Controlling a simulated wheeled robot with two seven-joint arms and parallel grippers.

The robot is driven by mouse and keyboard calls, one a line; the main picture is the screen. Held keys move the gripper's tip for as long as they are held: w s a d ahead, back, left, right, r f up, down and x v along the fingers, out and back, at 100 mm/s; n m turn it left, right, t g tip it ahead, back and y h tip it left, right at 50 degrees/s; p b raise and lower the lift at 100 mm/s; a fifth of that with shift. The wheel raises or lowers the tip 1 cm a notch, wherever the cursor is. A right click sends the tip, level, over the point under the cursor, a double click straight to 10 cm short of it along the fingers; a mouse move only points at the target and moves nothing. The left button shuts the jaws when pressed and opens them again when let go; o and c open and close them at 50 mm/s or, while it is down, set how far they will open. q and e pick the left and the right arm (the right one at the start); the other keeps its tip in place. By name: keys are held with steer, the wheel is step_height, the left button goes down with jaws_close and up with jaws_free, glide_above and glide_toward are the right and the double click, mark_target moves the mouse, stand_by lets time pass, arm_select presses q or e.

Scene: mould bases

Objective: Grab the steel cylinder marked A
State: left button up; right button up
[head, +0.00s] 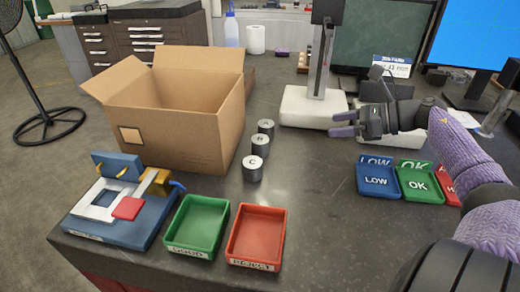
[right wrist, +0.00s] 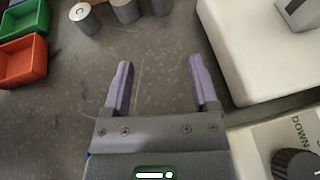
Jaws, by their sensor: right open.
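The steel cylinder marked A (head: 266,127) stands upright on the dark table, farthest back in a row of three. The cylinder marked B (head: 260,147) is in the middle and the one marked C (head: 253,169) is nearest. My right gripper (head: 341,124) is open and empty, to the right of cylinder A and apart from it. In the right wrist view its two purple fingers (right wrist: 158,82) are spread over bare table. My left gripper is not in view.
An open cardboard box (head: 175,125) stands close left of the cylinders. A white-based stand (head: 312,107) is behind my right gripper. Green (head: 197,226) and red (head: 257,236) trays lie in front; LOW (head: 378,181) and OK (head: 419,184) trays lie right. The table between gripper and cylinders is clear.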

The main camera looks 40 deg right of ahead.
step_height(320, 180, down, 2)
steer(key=shift+w+f+b, duration=0.1)
steer(key=shift+f+b, duration=0.15)
steer(key=shift+b, duration=0.15)
steer(key=shift+w+f, duration=0.1)
steer(key=shift+w, duration=0.05)
steer(key=b, duration=0.5)
glide_toward(269, 124)
steer(key=w+f, duration=0.1)
steer(key=w+a+f, duration=0.1)
steer(key=shift+f, duration=0.35)
steer(key=shift+w+a+r, duration=0.2)
steer(key=shift+w, duration=0.15)
steer(key=shift+w+a+r, duration=0.1)
steer(key=shift+w+a, duration=0.15)
steer(key=shift+w, duration=0.2)
steer(key=shift+w+a, duration=0.3)
steer(key=shift+w, duration=0.2)
steer(key=x, duration=0.4)
steer(key=shift+w, duration=0.15)
steer(key=shift+w+a+f, duration=0.2)
steer(key=shift+w, duration=0.05)
steer(key=c, duration=0.4)
jaws_close()
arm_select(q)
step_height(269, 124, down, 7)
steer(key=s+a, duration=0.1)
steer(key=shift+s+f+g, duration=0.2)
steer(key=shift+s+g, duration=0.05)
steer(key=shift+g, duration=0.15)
